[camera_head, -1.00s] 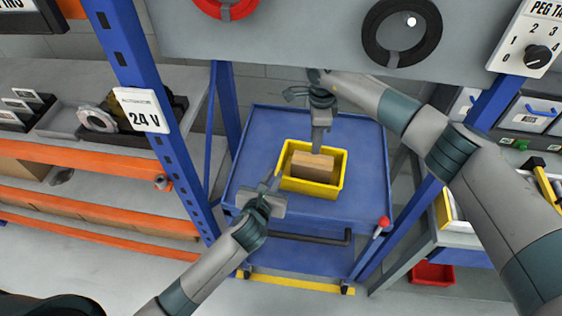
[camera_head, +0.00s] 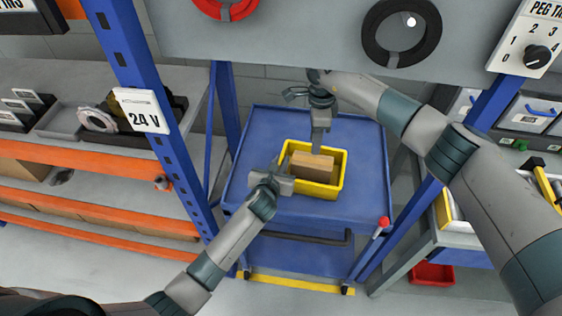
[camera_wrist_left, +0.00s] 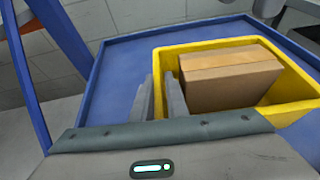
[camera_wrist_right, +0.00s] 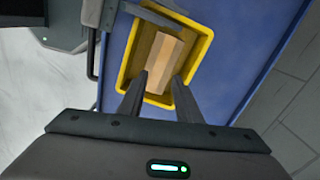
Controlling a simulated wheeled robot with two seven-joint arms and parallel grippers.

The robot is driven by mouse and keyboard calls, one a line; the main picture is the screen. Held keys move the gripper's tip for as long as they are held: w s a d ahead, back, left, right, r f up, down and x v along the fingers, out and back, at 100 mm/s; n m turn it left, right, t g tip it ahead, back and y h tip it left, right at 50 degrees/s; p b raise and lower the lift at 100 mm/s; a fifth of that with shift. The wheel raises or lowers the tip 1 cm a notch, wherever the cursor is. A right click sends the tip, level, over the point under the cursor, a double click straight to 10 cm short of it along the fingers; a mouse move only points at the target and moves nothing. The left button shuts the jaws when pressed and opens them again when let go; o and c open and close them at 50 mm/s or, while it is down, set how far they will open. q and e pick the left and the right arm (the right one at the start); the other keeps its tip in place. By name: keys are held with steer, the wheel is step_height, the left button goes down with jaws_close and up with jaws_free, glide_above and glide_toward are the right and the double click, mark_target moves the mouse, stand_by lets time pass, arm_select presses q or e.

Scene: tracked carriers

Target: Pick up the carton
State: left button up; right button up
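The carton (camera_head: 312,166) is a brown box lying inside a yellow bin (camera_head: 341,182). It also shows in the left wrist view (camera_wrist_left: 228,82) and the right wrist view (camera_wrist_right: 163,60). My left gripper (camera_head: 276,172) is at the bin's left wall. In the left wrist view its fingers (camera_wrist_left: 160,90) stand a narrow gap apart with yellow wall between them; whether they grip it is unclear. My right gripper (camera_head: 318,148) points down at the bin's far side, behind the carton. In the right wrist view its fingers (camera_wrist_right: 158,92) are apart, with nothing held.
The bin stands on a blue cart (camera_head: 250,150) with free surface around it. Blue posts (camera_head: 150,90) flank the cart. A shelf with orange edges (camera_head: 90,157) is at left, a bench with drawers at right. A grey panel (camera_head: 300,30) hangs above.

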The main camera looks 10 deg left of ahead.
steer(key=o, duration=0.9)
steer(key=shift+c, duration=0.2)
steer(key=shift+o, duration=0.5)
steer(key=shift+r+m, duration=0.95)
steer(key=shift+m, duration=0.35)
steer(key=shift+f, duration=0.1)
glide_above(313, 160)
steer(key=shift+f, duration=2.95)
steer(key=shift+f, duration=3)
